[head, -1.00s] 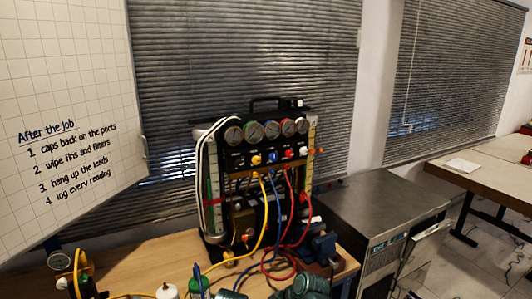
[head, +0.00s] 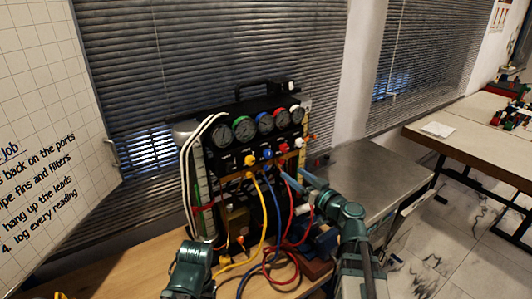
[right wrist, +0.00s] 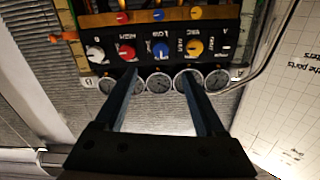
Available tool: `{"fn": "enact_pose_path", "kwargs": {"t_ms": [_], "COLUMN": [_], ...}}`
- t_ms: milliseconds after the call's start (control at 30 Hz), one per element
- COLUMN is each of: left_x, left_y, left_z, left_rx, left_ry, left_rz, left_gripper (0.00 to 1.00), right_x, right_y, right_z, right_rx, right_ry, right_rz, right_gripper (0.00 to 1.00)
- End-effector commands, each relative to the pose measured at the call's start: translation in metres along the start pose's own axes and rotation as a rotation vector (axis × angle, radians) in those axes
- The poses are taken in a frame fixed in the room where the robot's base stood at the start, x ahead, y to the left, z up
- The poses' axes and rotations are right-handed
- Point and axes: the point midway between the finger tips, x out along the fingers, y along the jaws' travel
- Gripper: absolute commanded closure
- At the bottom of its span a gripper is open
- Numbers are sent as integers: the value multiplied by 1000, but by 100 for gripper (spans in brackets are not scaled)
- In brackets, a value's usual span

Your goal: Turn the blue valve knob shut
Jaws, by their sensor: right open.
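The blue valve knob (head: 267,153) is on the front of the black gauge panel, between the yellow and red knobs. In the right wrist view the blue knob (right wrist: 160,49) lies ahead of and between my fingertips, apart from both. My right gripper (head: 292,179) is open and empty, low and to the right of the blue knob in the head view. In the right wrist view the open right gripper (right wrist: 158,74) points at the panel, its fingers spread across the middle gauges. My left gripper is not seen; a teal part of my left arm shows low.
A yellow knob (head: 249,160), red knob (head: 283,148) and white knob (head: 298,142) share the row. Yellow, blue and red hoses hang in front of the rig. A steel cabinet (head: 366,176) stands to the right. The bench (head: 140,268) is clear at front left.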

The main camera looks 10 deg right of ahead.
Motion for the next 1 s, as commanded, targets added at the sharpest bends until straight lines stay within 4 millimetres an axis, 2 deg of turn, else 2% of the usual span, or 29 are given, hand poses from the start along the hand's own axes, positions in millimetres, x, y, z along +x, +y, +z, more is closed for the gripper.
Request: {"fn": "enact_pose_path", "kwargs": {"t_ms": [167,500,700,1000], "left_x": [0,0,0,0], "left_y": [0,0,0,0], "left_z": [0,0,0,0], "left_rx": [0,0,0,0], "left_ry": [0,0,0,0], "left_rz": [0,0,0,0], "left_gripper": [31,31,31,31], "right_x": [16,85,117,138], "right_y": [0,0,-1,-2], "right_z": [1,1,1,1], "right_rx": [1,1,1,1], "right_ry": [-2,-3,-3,-3], "right_rz": [-4,-6,-5,-4], "right_gripper": [28,28,28,28]}}
